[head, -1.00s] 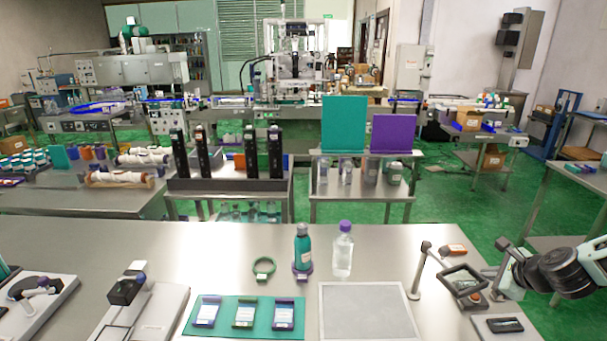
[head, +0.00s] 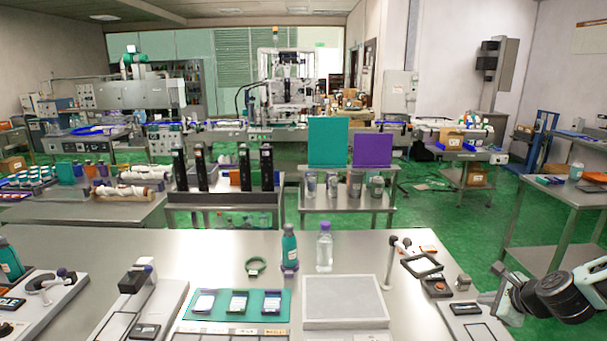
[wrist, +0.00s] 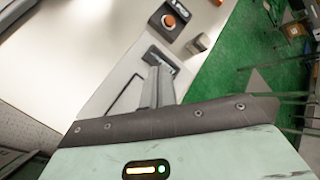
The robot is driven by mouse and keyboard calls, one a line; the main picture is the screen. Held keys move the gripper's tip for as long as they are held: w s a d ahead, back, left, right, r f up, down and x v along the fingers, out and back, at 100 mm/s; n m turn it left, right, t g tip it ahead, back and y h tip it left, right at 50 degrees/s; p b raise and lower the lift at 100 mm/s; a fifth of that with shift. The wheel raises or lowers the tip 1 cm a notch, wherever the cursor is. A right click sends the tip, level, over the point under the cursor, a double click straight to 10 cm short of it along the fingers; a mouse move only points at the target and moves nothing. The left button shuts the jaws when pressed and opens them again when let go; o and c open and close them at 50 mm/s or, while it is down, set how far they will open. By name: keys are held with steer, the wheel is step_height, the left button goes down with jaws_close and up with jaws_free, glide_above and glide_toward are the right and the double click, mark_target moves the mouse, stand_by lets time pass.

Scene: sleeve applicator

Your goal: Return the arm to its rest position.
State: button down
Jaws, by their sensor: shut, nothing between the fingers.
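My arm reaches in from the right edge of the head view, and my gripper (head: 497,269) is at its tip, beside the right end of the near table (head: 420,320). In the wrist view my gripper (wrist: 158,85) shows as grey fingers, shut with nothing between them. It points toward the table edge, near a dark box with an orange button (wrist: 168,20). Whether it touches anything there is hard to tell, but it looks apart from it.
Green floor (head: 490,215) lies open beyond the table's right end.

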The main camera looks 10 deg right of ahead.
steer(key=s+a+r+n+g+y+b, duration=0.1)
steer(key=a+r+n+g+y, duration=0.15)
steer(key=a+n, duration=1)
steer(key=s+a+r+n+g+y+b, duration=0.15)
steer(key=a+r+n+g, duration=0.4)
steer(key=a, duration=1.15)
steer(key=s+a+r+n+h+b, duration=0.1)
steer(key=s+a+r+n, duration=0.2)
steer(key=s+a+n, duration=0.4)
steer(key=s+a+r+n+g+h+b, duration=0.1)
steer(key=s+a+r+n+h, duration=0.1)
steer(key=s+a+r+n, duration=0.2)
steer(key=s+a+n, duration=0.3)
steer(key=s+n, duration=0.3)
steer(key=s, duration=0.2)
steer(key=shift+s+a+r, duration=0.2)
steer(key=shift+s+a, duration=0.05)
steer(key=shift+a, duration=0.15)
